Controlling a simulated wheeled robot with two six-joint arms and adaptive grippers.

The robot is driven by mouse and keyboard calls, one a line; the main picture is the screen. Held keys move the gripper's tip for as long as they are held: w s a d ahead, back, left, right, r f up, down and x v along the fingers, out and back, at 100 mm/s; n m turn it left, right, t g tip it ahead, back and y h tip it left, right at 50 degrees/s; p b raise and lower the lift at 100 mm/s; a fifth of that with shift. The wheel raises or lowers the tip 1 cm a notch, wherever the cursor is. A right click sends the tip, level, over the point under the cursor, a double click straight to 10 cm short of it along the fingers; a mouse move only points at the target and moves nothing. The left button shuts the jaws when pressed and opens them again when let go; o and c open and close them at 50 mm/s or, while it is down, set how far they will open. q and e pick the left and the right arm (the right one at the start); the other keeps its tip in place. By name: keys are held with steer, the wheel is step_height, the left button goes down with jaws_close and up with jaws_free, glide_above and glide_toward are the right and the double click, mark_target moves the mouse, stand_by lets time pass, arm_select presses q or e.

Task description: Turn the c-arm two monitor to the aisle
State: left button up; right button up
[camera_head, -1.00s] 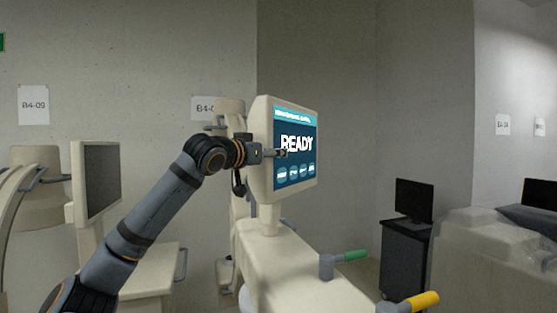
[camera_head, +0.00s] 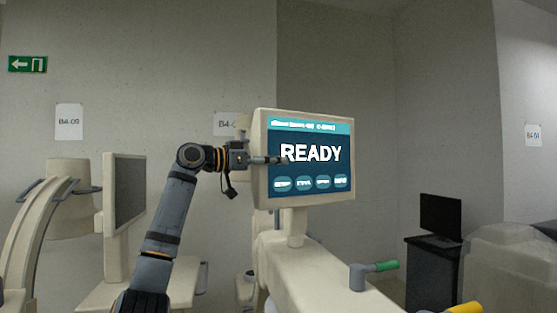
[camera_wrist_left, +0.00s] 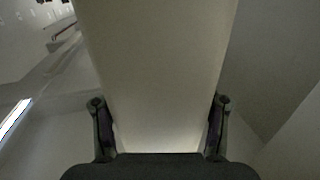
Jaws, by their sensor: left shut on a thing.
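The c-arm two monitor (camera_head: 310,195) is a cream-framed screen lit with "READY", upright on a short post above a cream cart (camera_head: 325,265). Its screen now faces mostly toward my head camera. My left gripper (camera_head: 270,160) is at the monitor's left edge, with a finger showing in front of the screen. In the left wrist view the gripper (camera_wrist_left: 160,125) has one finger on each side of the cream monitor housing (camera_wrist_left: 158,70), shut on it. The monitor's back is hidden in the head view. My right gripper is not in view.
A second cream machine with a dark monitor (camera_head: 130,190) stands at the left. The cart has a green handle (camera_head: 385,266) and a yellow handle (camera_head: 465,308). A black cart with a dark screen (camera_head: 440,216) and a covered cart (camera_head: 510,265) stand at the right.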

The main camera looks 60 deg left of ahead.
arm_select(q)
steer(key=shift+s+a+r+y, duration=0.25)
steer(key=shift+a+r+y, duration=0.1)
steer(key=shift+a, duration=0.15)
stand_by(0.8)
steer(key=o, duration=1.4)
steer(key=shift+o, duration=1.2)
steer(key=shift+a+f, duration=0.2)
steer(key=shift+a, duration=0.1)
steer(key=shift+a+f, duration=0.25)
steer(key=shift+a, duration=0.15)
steer(key=shift+d, duration=0.1)
steer(key=shift+w+d, duration=0.1)
steer(key=shift+d, duration=0.05)
